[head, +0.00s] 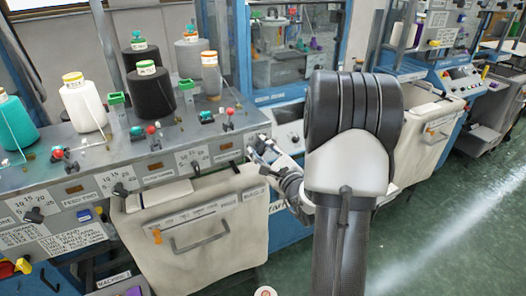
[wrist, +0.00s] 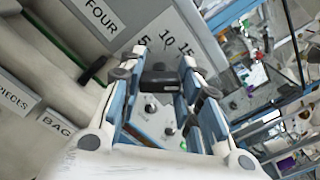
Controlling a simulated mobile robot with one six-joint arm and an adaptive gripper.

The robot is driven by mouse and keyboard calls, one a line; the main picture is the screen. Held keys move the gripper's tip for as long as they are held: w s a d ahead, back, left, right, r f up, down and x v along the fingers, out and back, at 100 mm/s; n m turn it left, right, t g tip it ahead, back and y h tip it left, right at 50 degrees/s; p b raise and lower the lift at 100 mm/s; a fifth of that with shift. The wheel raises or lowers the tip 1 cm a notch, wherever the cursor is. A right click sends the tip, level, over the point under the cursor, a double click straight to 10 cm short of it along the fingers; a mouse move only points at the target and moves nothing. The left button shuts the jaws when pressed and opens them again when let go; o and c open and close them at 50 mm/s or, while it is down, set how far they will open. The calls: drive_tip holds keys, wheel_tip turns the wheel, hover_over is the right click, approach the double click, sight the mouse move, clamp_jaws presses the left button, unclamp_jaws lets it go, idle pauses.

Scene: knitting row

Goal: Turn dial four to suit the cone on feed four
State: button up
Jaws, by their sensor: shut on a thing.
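My gripper (wrist: 158,82) is shut on a dark dial knob (wrist: 160,77) on a pale plate. The plate reads FOUR, with 5, 10 and 15 printed around the knob. The fingers hide part of the knob, so I cannot tell where its pointer sits. In the head view my gripper (head: 262,152) is at the right end of the machine's front panel, and my arm hides part of that area. A pale grey cone with an orange top (head: 210,72) stands rightmost in the front row; I cannot read its label.
A black cone (head: 150,92), a white cone (head: 84,105) and a teal cone (head: 15,124) stand to the left on the machine top. Other dials, including one (head: 120,189), line the panel. A cream fabric bag (head: 190,235) hangs below. Green floor (head: 440,220) is open at right.

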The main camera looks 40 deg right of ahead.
drive_tip(key=o, duration=1.1)
drive_tip(key=shift+o, duration=0.2)
drive_tip(key=v, duration=0.7)
drive_tip(key=shift+s, duration=0.25)
